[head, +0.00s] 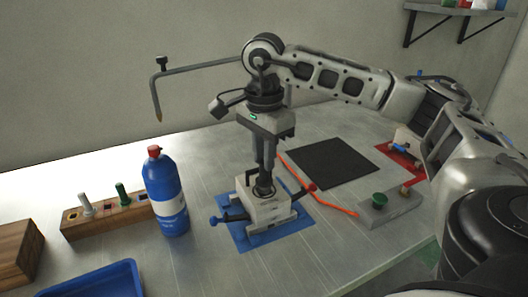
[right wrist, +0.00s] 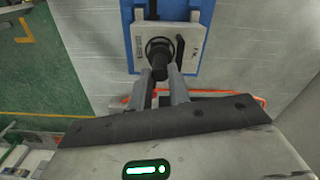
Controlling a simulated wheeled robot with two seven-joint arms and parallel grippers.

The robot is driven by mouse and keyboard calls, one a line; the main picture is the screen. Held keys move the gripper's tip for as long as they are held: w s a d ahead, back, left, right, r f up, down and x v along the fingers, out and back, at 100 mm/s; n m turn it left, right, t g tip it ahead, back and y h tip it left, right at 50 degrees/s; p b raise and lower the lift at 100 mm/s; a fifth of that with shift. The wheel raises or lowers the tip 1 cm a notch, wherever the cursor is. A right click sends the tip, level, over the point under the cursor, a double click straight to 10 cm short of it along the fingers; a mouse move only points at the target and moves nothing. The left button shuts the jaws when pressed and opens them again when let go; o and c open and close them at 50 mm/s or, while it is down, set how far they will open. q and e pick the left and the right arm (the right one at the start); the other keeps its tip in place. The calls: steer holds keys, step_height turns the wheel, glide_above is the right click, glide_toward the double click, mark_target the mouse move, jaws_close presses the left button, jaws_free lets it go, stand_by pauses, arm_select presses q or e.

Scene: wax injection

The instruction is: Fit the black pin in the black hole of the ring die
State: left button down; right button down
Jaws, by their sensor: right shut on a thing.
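The ring die is a pale metal block (head: 258,209) on a blue mat (head: 240,237), with a blue-ended handle at its left and a red-ended one at its right. It also shows in the right wrist view (right wrist: 190,45). My right gripper (head: 264,180) points straight down over the die, shut on the black pin (head: 264,190). In the right wrist view the pin (right wrist: 160,62) is between the fingertips, upright over a dark ring on the die's top. The pin and fingers cover the hole, so I cannot tell how deep the pin sits. My left gripper is not in view.
A wooden rack (head: 108,217) holds a white pin and a green pin at the left. A blue bottle (head: 167,195) stands close left of the die. A blue tray (head: 105,282) is at front left. A black mat (head: 330,162) and green-knobbed grey block (head: 390,207) lie right.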

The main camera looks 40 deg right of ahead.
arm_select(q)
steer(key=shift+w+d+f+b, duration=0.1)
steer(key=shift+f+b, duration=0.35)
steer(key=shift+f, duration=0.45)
arm_select(e)
steer(key=shift+f, duration=0.75)
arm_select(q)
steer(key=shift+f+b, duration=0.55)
arm_select(e)
steer(key=shift+f, duration=0.7)
steer(key=c, duration=1.2)
jaws_free()
steer(key=shift+c, duration=0.2)
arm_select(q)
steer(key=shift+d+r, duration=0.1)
arm_select(e)
steer(key=shift+r, duration=0.25)
arm_select(q)
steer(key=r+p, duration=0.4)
steer(key=p, duration=0.1)
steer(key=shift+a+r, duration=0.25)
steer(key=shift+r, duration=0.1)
arm_select(e)
step_height(320, 180, up, 16)
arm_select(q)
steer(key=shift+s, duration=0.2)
